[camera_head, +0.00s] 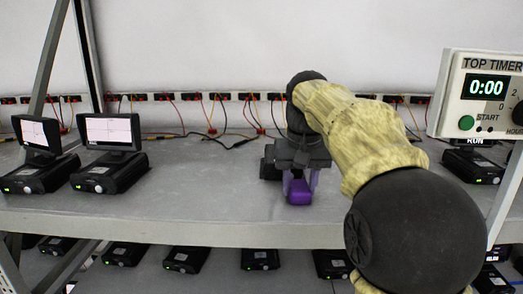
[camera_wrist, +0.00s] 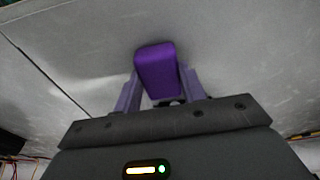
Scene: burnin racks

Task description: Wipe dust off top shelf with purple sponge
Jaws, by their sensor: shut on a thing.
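The purple sponge (camera_head: 299,193) is between the fingers of my gripper (camera_head: 299,182), close to the front part of the top shelf (camera_head: 190,200). My gripper is shut on the sponge and points down at the shelf. In the wrist view the sponge (camera_wrist: 156,70) sticks out past the two purple fingertips (camera_wrist: 158,88), over the grey shelf surface (camera_wrist: 90,50). I cannot tell whether the sponge touches the shelf. Faint pale marks show on the shelf in the wrist view; whether they are dust is unclear. My arm hides part of the shelf's right side.
Two black devices with screens (camera_head: 112,150) stand on the shelf's left. A timer box (camera_head: 485,95) hangs at the right, with another device (camera_head: 473,165) below it. Wires and sockets (camera_head: 210,130) line the back. More devices (camera_head: 185,259) sit on the lower shelf. The shelf's middle left is clear.

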